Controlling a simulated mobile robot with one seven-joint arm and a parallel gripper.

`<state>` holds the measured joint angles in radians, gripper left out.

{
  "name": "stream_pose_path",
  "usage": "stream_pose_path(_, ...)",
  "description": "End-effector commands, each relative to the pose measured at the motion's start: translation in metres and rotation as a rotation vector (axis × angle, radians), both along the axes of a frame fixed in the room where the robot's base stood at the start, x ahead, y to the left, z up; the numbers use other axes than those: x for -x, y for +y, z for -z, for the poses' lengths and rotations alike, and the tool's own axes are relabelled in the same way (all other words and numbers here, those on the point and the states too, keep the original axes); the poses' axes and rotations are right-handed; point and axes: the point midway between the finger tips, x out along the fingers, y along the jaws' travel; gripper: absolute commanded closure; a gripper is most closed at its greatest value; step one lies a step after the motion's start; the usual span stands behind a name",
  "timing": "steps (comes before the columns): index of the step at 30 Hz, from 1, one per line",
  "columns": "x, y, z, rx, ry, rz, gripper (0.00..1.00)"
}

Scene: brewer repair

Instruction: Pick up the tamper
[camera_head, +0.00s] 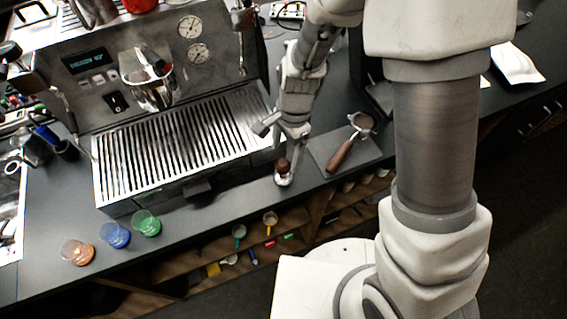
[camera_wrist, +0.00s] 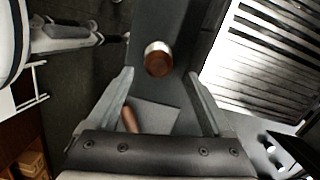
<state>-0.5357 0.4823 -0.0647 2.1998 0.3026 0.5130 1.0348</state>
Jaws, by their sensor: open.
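The tamper (camera_head: 283,167) stands upright on the dark counter, just right of the espresso machine's front corner. It has a brown wooden handle and a pale metal base. In the wrist view the tamper (camera_wrist: 158,60) shows from above, ahead of and between the finger tips. My gripper (camera_head: 285,135) is above the tamper in the head view, pointing down. In the wrist view my gripper (camera_wrist: 160,75) has its two fingers spread wide with nothing between them. Whether the fingers are level with the tamper's handle I cannot tell.
The espresso machine (camera_head: 180,145) with its slatted drip tray stands left of the tamper. A portafilter (camera_head: 345,150) with a wooden handle lies on a grey mat (camera_head: 322,146) to the right. Orange, blue and green cups (camera_head: 146,223) stand at the front left. The counter's front edge is close.

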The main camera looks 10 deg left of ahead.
Motion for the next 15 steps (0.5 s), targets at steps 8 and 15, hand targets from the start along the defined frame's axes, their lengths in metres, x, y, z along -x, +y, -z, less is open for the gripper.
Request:
stream_pose_path(8, 0.004, 0.001, 0.018, 0.001, 0.003, 0.0, 0.15)
stream_pose_path(15, 0.009, 0.005, 0.048, 0.001, 0.001, 0.0, 0.15)
